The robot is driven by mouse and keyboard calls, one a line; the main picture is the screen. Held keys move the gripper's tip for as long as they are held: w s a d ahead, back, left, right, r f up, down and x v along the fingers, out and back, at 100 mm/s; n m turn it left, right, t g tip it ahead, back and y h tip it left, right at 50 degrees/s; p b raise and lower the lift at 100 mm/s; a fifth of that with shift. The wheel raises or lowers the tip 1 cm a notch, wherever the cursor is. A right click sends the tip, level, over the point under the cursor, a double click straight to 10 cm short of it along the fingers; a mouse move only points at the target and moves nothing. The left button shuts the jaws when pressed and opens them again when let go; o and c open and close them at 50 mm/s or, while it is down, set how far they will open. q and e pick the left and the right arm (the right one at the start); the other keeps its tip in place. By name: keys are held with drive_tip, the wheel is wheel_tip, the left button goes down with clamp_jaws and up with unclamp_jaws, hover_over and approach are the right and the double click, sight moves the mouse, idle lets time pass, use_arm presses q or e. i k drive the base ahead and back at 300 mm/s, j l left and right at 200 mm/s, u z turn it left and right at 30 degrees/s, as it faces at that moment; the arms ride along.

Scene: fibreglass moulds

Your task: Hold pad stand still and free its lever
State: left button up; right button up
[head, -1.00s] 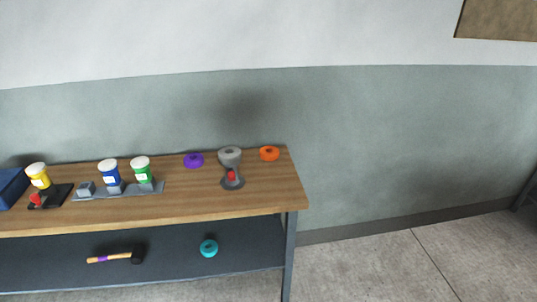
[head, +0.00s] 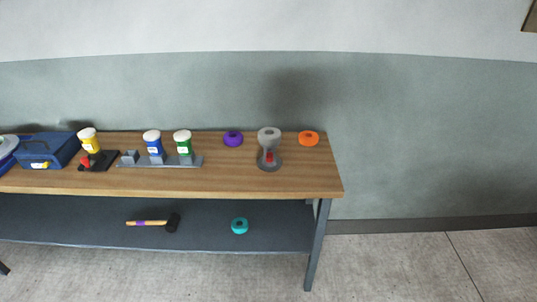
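The pad stand (head: 269,138) is a grey stand with a wide round top and a round base, upright near the right end of the wooden bench. A small red part (head: 269,157), which looks like its lever, shows low on its front. I cannot tell the lever's exact position at this size. Neither of my grippers shows in the head view.
A purple ring (head: 233,139) lies left of the stand and an orange ring (head: 308,139) right of it. Further left are a grey rack (head: 190,161) with blue and green jars, a black holder with a yellow jar (head: 88,140), and a blue box (head: 46,150). A hammer (head: 150,223) and teal ring (head: 239,226) lie on the lower shelf.

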sight(270, 156)
drive_tip(key=i+l+u, duration=0.15)
drive_tip(key=u, duration=0.3)
drive_tip(key=i+l+u, duration=0.1)
drive_tip(key=l+u, duration=0.35)
drive_tip(key=i+l+u, duration=0.1)
drive_tip(key=u, duration=0.4)
drive_tip(key=l, duration=0.1)
